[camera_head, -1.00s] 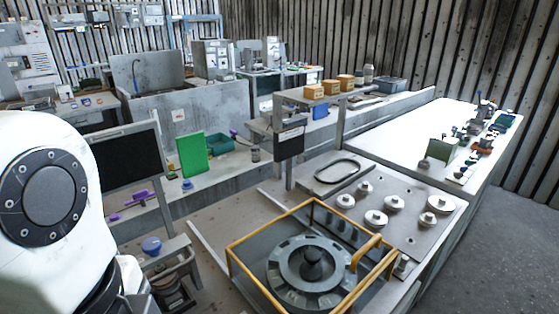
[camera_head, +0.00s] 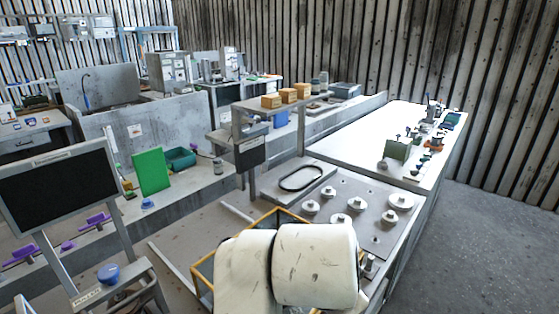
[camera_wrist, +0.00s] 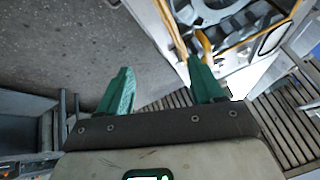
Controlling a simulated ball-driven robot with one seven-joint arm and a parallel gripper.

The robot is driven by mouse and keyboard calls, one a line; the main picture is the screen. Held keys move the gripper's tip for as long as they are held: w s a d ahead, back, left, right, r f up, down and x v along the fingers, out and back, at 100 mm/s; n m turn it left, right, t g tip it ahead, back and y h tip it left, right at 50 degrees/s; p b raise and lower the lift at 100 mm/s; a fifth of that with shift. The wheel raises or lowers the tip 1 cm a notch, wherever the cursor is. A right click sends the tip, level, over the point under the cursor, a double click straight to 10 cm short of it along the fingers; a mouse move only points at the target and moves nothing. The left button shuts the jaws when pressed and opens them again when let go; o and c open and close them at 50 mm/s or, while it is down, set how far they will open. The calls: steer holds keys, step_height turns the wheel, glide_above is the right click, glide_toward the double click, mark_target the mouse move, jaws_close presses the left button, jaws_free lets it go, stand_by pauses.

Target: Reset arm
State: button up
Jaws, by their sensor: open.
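My gripper (camera_wrist: 160,90) shows in the wrist view with two green fingers spread apart and nothing between them. Past the fingers in that view are the grey floor and, at upper right, part of the yellow-framed blower housing (camera_wrist: 202,42) with a grey ring-shaped part (camera_wrist: 215,12). In the head view my white arm link covers most of that housing. Only some of its yellow frame (camera_head: 277,215) shows. My gripper is not visible in the head view.
White round knobs (camera_head: 355,203) stand on a grey plate (camera_head: 375,237) beside the housing. A black oval ring (camera_head: 301,178) lies behind them. A dark monitor (camera_head: 60,187) stands at left, with a green panel (camera_head: 151,172) behind it. Open floor (camera_head: 500,245) lies at right.

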steer(key=s+d+f+n+g+h, duration=0.1)
steer(key=s+d+f+n, duration=0.25)
steer(key=d+f, duration=0.5)
steer(key=s+d+f+n, duration=0.35)
steer(key=d+f, duration=0.25)
steer(key=d, duration=0.5)
steer(key=s+f+n+g+y, duration=0.1)
steer(key=s+f+n+y, duration=0.1)
steer(key=s+f, duration=0.4)
steer(key=s+a+f+n+g+y, duration=0.1)
steer(key=s+f, duration=0.5)
steer(key=s, duration=0.7)
steer(key=shift+f+n+g+y, duration=0.2)
steer(key=shift+n+g+y, duration=0.2)
steer(key=shift+n+g, duration=0.25)
